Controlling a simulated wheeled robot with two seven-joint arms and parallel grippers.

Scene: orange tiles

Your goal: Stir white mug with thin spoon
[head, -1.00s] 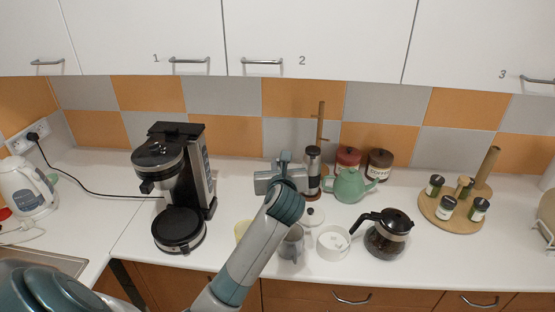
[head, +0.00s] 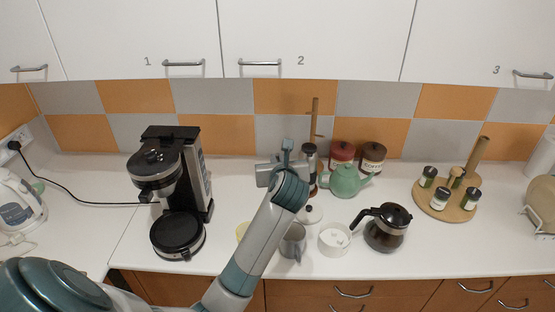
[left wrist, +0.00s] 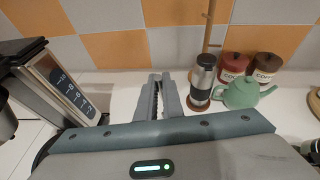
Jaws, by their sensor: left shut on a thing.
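My left gripper (head: 283,168) is above the back of the counter, partly hidden by its own arm in the head view. In the left wrist view its fingers (left wrist: 165,92) point toward the tiled wall and are close together, shut on a thin thing that is hardly visible, taken to be the thin spoon. A grey-looking mug (head: 293,241) stands on the counter just right of my forearm. A white round pot (head: 334,239) stands right beside it. I cannot tell for sure which is the white mug. My right gripper is not in view.
A coffee maker (head: 177,190) stands left of my arm. A round spice board (head: 447,203) is farther right.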

